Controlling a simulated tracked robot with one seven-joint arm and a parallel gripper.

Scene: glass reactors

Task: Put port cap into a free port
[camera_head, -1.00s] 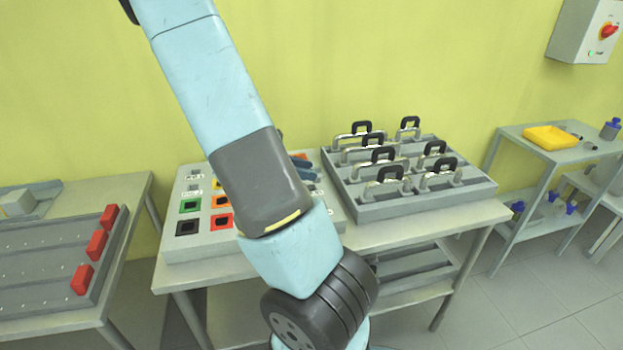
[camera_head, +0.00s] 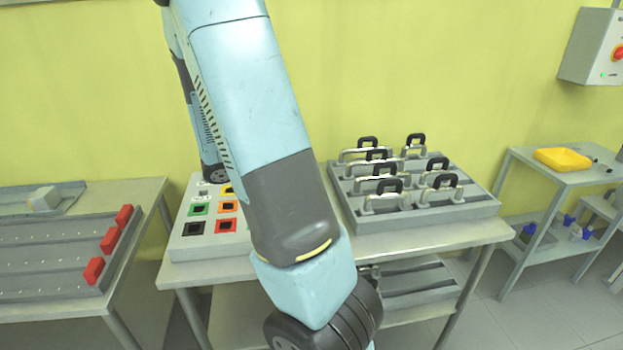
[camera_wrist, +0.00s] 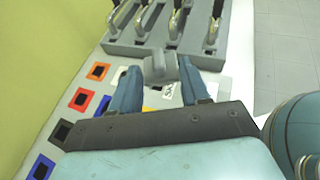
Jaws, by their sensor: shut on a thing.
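The port cap (camera_wrist: 160,67) is a small grey piece between the two blue fingertips of my gripper (camera_wrist: 160,86) in the wrist view. My gripper is shut on it and holds it over the port panel's far end. The port panel (camera_head: 180,248) is a light grey block with coloured square frames around dark openings, among them a green port (camera_head: 199,209), a red port (camera_head: 226,226) and a black port (camera_head: 194,230). The wrist view also shows an orange port (camera_wrist: 98,71). In the head view my arm hides the gripper, the cap and the panel's right part.
A grey rack (camera_head: 425,217) with several black-handled pieces stands right of the panel. A left table (camera_head: 150,195) bears a tray with red blocks (camera_head: 108,241). A side shelf with a yellow tray (camera_head: 562,158) stands at right.

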